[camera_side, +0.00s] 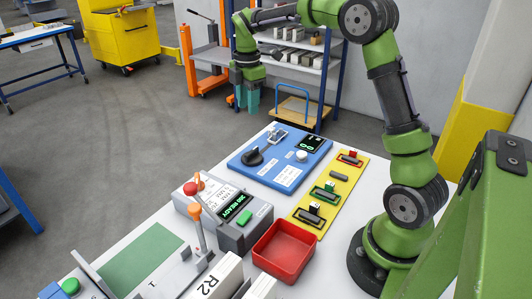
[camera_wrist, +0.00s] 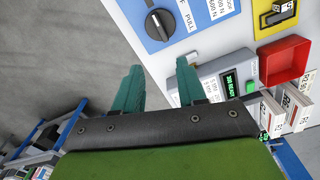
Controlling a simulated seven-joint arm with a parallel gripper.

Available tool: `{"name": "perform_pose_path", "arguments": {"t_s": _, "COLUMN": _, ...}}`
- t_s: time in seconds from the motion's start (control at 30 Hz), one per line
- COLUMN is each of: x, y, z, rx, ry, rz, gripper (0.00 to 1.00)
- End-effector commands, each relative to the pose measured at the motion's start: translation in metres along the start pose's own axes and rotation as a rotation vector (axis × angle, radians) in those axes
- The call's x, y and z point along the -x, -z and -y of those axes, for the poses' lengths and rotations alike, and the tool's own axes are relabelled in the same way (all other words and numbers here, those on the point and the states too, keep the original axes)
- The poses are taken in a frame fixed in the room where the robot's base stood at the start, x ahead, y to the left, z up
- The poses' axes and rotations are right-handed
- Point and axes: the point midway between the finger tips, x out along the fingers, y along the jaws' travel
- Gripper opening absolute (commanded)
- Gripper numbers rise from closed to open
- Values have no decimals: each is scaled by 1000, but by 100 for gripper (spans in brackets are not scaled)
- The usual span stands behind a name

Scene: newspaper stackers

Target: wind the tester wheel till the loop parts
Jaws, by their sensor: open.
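The blue tester panel (camera_side: 305,173) lies at the far end of the white table. Its black wheel (camera_side: 252,158) is near the panel's left corner. The wheel also shows at the top of the wrist view (camera_wrist: 160,24), with a pale mark on its face. A small grey fixture (camera_side: 278,135) sits at the panel's back edge; I cannot make out a loop there. My gripper (camera_side: 247,97) hangs beyond the table's far end, above the floor, apart from the wheel. Its teal fingers (camera_wrist: 158,85) are open and empty.
A dark display (camera_side: 310,144) and white knob (camera_side: 301,156) are on the panel. The grey machine (camera_side: 238,232) with a green screen, the yellow strip (camera_side: 335,190) and the red tray (camera_side: 285,248) stand nearer. A shelf rack (camera_side: 310,80) is behind my gripper.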

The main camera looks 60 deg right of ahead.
Motion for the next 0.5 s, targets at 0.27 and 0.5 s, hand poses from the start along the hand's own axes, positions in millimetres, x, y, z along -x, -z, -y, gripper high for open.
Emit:
{"name": "perform_pose_path", "arguments": {"t_s": 0.27, "x": 10, "y": 0, "z": 2, "rx": 284, "ry": 15, "rz": 4, "gripper": 40}}
{"name": "perform_pose_path", "arguments": {"t_s": 0.5, "x": -19, "y": -1, "z": 3, "rx": 294, "ry": 19, "rz": 3, "gripper": 40}}
